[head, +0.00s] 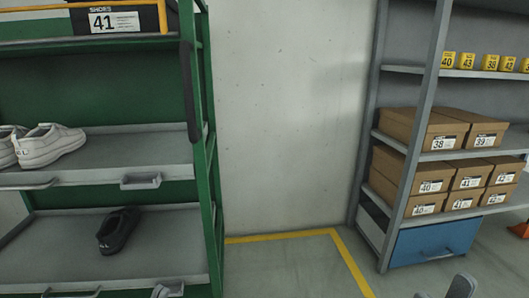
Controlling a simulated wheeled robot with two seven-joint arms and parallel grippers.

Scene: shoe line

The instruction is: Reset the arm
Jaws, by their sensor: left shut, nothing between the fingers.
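A green rack (215,190) at left holds white shoes (50,145), a black shoe (118,230) and a box marked 41 (115,20). A grey shelf (428,110) at right holds brown shoeboxes (430,168) and a blue bin (436,243). Yellow-lined floor (285,265) lies clear between them.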

